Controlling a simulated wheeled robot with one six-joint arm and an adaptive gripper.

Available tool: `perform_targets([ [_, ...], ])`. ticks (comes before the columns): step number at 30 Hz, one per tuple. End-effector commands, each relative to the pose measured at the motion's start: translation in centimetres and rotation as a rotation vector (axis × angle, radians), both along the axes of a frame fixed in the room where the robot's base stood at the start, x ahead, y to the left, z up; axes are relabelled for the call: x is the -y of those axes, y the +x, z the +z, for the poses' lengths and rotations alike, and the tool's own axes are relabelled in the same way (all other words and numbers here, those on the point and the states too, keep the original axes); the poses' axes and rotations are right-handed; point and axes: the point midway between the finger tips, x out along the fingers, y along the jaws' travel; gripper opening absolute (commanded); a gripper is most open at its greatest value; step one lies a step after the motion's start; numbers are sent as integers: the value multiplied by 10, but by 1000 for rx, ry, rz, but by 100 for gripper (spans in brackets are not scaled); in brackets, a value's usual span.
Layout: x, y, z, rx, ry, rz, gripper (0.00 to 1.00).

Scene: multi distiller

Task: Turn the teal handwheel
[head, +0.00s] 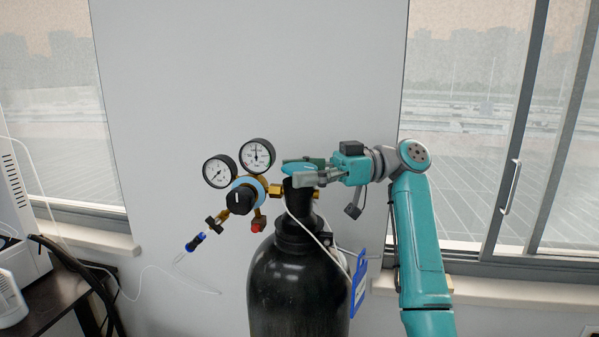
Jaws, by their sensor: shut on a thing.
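The teal handwheel (296,167) sits on top of a black gas cylinder (290,285), above its dark valve neck. My gripper (306,175) comes in from the right, level with the wheel, and is shut on the handwheel. The fingers cover the right and front part of the wheel, so only its left and upper part shows. My teal arm stands to the right of the cylinder.
A regulator with a black knob (241,199) and two round gauges (257,154) juts out left of the valve. A blue tag (358,285) and a white cord hang at the cylinder's right. A dark table (62,300) with white equipment stands at far left. Windows and a grey wall are behind.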

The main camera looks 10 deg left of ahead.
Motion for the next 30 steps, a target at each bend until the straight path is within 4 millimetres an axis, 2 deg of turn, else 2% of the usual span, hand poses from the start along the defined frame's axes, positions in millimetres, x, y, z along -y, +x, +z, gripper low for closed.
perform_targets([
  [12,0,0,0,-1,-3,168,31],
  [27,0,0,-1,-1,-3,187,31],
  [28,0,0,-1,-1,-3,187,68],
  [30,0,0,-1,-1,-3,187,82],
])
